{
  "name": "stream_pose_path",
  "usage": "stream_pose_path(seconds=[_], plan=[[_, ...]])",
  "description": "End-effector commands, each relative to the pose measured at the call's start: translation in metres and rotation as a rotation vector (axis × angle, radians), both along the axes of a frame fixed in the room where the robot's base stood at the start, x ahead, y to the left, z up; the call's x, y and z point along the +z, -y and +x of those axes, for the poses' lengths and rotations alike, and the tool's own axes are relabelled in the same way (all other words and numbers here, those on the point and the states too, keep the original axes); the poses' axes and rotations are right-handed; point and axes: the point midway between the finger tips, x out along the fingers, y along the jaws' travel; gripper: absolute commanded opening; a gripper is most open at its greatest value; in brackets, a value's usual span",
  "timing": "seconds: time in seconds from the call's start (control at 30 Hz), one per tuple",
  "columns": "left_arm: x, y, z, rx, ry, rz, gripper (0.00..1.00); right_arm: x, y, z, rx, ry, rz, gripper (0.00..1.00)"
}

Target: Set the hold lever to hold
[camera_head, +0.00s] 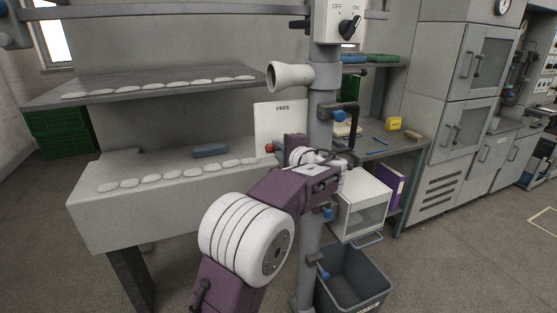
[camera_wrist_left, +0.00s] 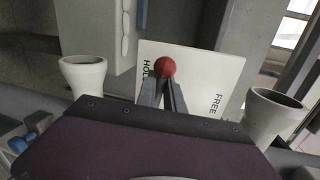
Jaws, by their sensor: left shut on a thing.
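The hold lever has a red ball knob (camera_head: 269,148), which also shows in the left wrist view (camera_wrist_left: 165,67). Behind it is a white plate (camera_head: 280,118). FREE is printed high on the plate in the head view; HOLD does not show there. In the left wrist view the plate (camera_wrist_left: 198,70) shows both words, and the knob appears right beside HOLD, away from FREE. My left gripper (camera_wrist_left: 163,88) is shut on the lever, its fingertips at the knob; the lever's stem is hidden. My right gripper is not in view.
A grey post (camera_head: 320,115) carries an OFF/ON switch box (camera_head: 338,20) and a white cone holder (camera_head: 290,75) above my left arm. A grey shelf unit (camera_head: 85,212) stands left. A white box (camera_head: 362,208) and grey bin (camera_head: 352,285) stand right of the post.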

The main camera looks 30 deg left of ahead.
Motion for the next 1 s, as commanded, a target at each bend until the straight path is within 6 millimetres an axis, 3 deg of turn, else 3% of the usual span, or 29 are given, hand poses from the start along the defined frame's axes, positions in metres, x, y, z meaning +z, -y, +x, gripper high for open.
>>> stream_pose_path(seconds=[0.03, 0.23, 0.8, 0.83, 0.9, 1.0], plan=[[-0.007, 0.000, 0.000, -0.002, 0.020, -0.014, 0.00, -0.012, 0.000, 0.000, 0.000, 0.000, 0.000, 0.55], [-0.010, 0.000, 0.000, -0.003, 0.066, -0.055, 0.00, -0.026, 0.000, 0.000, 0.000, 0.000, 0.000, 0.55], [-0.011, 0.001, 0.001, -0.004, 0.083, -0.075, 0.00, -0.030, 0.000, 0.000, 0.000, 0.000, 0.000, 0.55], [-0.011, 0.001, 0.001, -0.004, 0.083, -0.074, 0.18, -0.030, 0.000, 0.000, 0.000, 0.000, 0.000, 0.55], [-0.011, 0.001, 0.001, -0.004, 0.083, -0.074, 0.34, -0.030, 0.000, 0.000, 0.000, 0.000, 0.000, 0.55], [-0.011, 0.001, 0.001, -0.004, 0.082, -0.073, 0.34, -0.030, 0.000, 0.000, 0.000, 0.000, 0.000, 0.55]])
